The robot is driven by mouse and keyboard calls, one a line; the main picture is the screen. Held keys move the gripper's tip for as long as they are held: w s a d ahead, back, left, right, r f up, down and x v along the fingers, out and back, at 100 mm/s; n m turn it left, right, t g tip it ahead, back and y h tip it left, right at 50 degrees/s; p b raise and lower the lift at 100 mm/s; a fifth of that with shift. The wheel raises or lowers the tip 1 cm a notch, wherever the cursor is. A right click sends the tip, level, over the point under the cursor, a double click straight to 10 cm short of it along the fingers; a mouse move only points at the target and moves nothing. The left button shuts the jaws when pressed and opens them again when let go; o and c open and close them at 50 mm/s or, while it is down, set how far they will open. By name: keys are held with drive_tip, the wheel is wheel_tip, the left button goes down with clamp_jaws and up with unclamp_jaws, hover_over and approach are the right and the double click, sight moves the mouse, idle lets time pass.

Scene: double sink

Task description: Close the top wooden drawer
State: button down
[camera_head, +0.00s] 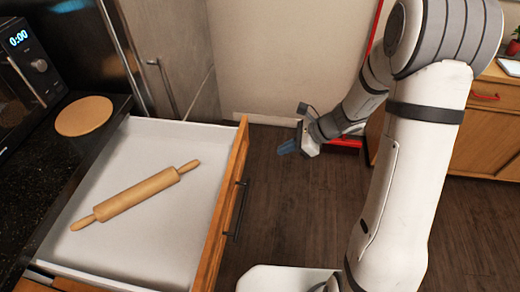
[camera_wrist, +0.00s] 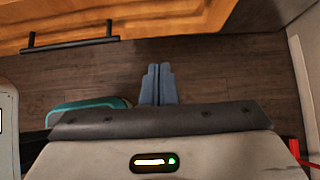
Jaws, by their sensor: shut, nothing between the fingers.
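The top wooden drawer (camera_head: 226,205) stands pulled out at the left in the head view. Its inside is white and its wooden front faces right, with a dark bar handle (camera_head: 237,209). A wooden rolling pin (camera_head: 135,196) lies in it. My gripper (camera_head: 287,148) is shut and empty, in the air to the right of the drawer front, near its far end and apart from it. In the wrist view the blue fingertips (camera_wrist: 158,72) are together, below the wooden front (camera_wrist: 120,15) and to the right of its handle (camera_wrist: 70,44).
A dark counter (camera_head: 45,160) with a round wooden board (camera_head: 84,116) and a microwave (camera_head: 28,70) is at the left. A grey cabinet (camera_head: 175,55) stands behind the drawer. Dark wooden floor (camera_head: 275,220) lies open to its right. A wooden cabinet (camera_head: 490,130) is at the far right.

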sight(241, 163)
drive_tip(key=shift+a+r+x, duration=0.35)
drive_tip(key=shift+x, duration=1.75)
drive_tip(key=shift+a+r+x, duration=0.3)
drive_tip(key=shift+x, duration=1.75)
drive_tip(key=shift+a+r+x, duration=0.35)
drive_tip(key=shift+x, duration=1.75)
